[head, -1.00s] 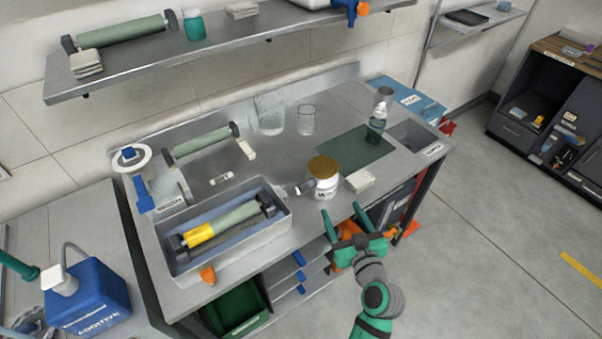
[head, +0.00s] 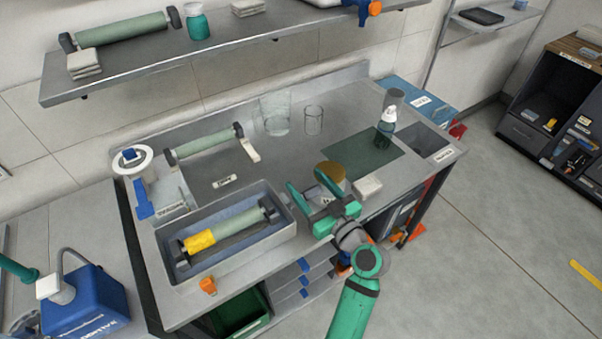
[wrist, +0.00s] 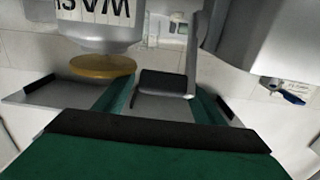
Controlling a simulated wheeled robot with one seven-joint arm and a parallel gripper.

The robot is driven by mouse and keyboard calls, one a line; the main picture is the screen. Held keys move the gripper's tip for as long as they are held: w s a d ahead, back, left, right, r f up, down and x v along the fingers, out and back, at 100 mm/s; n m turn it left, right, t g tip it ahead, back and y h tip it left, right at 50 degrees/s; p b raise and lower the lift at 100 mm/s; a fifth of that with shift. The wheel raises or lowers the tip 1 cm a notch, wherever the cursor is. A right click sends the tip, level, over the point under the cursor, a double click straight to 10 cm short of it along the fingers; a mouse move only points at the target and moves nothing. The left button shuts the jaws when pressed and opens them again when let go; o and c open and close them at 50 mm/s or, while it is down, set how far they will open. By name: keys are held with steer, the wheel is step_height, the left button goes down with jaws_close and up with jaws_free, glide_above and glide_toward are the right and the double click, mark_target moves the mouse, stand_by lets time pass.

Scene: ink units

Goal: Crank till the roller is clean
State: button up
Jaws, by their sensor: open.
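The roller (head: 235,222) lies in a grey open tray (head: 283,238) on the workbench. Yellow ink (head: 200,241) covers its left end; the rest is grey-green. A dark crank grip (wrist: 165,84) on a grey arm shows in the wrist view, beside the tray wall. My gripper (head: 306,176) is open at the tray's right end. In the wrist view my fingers (wrist: 160,97) stand on either side of the grip, and whether they touch it is unclear. In the head view my gripper hides the crank.
A white wash jar with a gold lid (head: 330,172) stands close by my gripper, partly hidden by it. A white block (head: 368,187) lies to its right. An orange knob (head: 208,286) is at the tray's front. Another roller (head: 205,144) and glass beakers (head: 313,120) stand behind.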

steer(key=shift+x, duration=0.95)
steer(key=c, duration=1.3)
